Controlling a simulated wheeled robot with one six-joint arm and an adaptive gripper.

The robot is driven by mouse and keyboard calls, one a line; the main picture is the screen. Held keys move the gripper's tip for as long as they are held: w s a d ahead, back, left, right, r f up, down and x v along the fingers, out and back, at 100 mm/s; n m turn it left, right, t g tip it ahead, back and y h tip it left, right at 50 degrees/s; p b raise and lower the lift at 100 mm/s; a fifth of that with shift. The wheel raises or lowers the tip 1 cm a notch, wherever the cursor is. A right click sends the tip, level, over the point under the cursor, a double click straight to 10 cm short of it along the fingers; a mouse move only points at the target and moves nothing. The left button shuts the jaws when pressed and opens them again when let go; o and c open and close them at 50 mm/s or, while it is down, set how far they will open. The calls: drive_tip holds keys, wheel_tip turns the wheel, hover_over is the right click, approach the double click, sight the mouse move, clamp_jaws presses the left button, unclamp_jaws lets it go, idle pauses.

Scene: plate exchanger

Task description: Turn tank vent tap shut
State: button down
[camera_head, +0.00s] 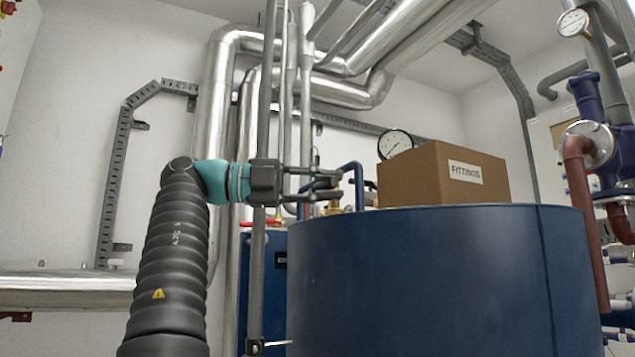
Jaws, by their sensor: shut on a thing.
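My gripper (334,188) reaches in from the left at the rim of the blue tank (430,275). Its fingers point right and are shut on the tank vent tap.
A cardboard box marked FITTINGS (445,172) stands on the tank top, right of the tap. A round gauge (396,145) is behind it. Grey vertical pipes (267,90) pass close to my wrist. Red-brown pipework (580,200) stands at the right.

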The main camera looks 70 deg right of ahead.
drive_tip(key=shift+f, duration=0.1)
drive_tip(key=c, duration=1)
unclamp_jaws()
drive_tip(key=shift+w, duration=0.1)
